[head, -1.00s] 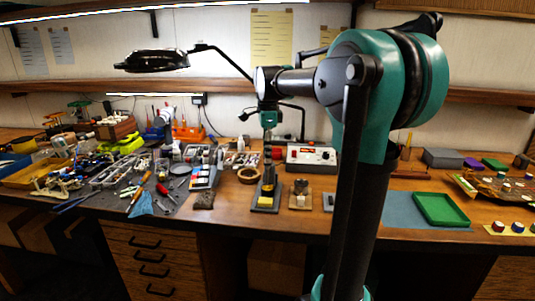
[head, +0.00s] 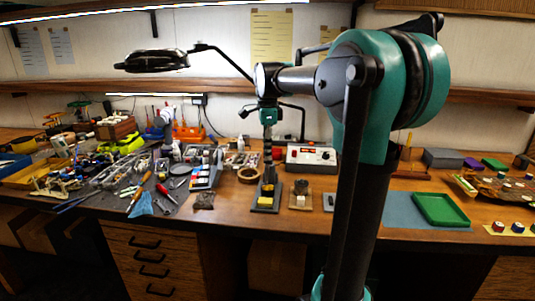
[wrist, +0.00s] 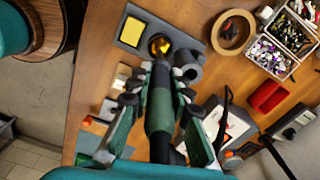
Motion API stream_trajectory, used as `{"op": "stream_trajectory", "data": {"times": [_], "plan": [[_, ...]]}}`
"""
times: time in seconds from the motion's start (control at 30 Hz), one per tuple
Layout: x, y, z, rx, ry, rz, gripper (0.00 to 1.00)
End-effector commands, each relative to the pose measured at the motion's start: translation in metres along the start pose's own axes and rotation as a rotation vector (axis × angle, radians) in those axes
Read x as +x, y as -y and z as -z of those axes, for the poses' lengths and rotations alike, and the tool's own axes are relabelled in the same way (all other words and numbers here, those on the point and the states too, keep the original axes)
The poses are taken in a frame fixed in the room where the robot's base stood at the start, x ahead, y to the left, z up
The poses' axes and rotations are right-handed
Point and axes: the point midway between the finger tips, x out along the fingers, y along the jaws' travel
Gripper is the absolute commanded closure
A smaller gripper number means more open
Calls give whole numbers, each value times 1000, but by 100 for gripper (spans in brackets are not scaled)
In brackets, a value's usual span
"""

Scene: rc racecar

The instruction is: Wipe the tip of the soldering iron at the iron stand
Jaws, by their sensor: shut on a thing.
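My gripper (wrist: 161,82) is shut on the dark green handle of the soldering iron (wrist: 158,108) in the wrist view. The iron points away from the camera towards the iron stand. The iron stand (wrist: 188,58) has a grey base and holder, a yellow sponge (wrist: 133,31) and a round brass-coloured part (wrist: 160,46). The iron's front end lines up with the brass part; I cannot tell whether they touch, and the tip is not clearly visible. In the head view, my gripper (head: 267,158) is above the iron stand (head: 265,206), with the iron small and dark.
The soldering station (head: 311,156) stands behind and to the right. A tape roll (head: 248,175) is left of the stand. A small wooden block with a cup (head: 300,197) is close on its right. Cluttered tools fill the left; a green tray (head: 441,209) lies right.

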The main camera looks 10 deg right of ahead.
Motion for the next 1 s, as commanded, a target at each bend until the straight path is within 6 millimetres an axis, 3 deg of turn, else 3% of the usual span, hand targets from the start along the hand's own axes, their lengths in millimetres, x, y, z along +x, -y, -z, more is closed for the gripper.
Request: {"op": "stream_trajectory", "data": {"times": [0.6,1.0], "plan": [[-45,0,0,0,0,0,100],[-51,0,0,0,0,0,100]]}}
